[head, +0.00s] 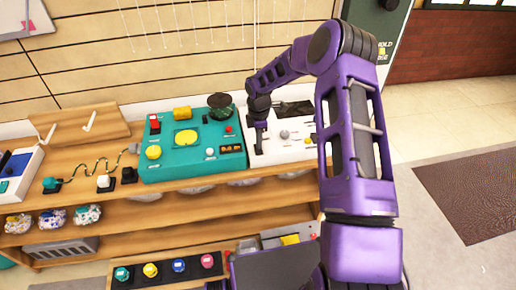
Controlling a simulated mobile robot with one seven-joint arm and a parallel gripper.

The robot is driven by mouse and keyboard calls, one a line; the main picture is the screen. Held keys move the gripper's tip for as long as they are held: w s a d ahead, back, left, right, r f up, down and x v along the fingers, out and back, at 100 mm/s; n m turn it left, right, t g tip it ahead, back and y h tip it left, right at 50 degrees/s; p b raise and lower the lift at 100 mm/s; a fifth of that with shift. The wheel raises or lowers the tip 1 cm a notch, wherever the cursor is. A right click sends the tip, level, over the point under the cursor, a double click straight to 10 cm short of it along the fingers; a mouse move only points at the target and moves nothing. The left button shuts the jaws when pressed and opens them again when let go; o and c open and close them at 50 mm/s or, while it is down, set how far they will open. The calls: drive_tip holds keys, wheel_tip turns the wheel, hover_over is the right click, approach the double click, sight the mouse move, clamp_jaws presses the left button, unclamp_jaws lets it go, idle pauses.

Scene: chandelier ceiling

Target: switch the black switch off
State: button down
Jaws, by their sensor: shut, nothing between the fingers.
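My gripper (259,145) is shut and empty, pointing down over the left part of a white panel box (290,149) on the wooden bench. Its fingertips are at or just above the panel's face; I cannot tell whether they touch it. A black switch cannot be made out clearly; the gripper and wrist cover that part of the panel. A grey round knob (284,134) shows to the right of the fingers, and a black piece (295,108) lies along the panel's back. My purple forearm hides the panel's right end.
A teal control box (185,165) with red, yellow and black controls stands just left of the white panel. Colored buttons (150,270) sit on a lower tray. Open floor (440,125) is at the right.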

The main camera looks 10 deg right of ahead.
sight(259, 152)
wheel_tip(259, 152, up, 7)
drive_tip(key=p, duration=0.4)
idle(0.4)
idle(0.4)
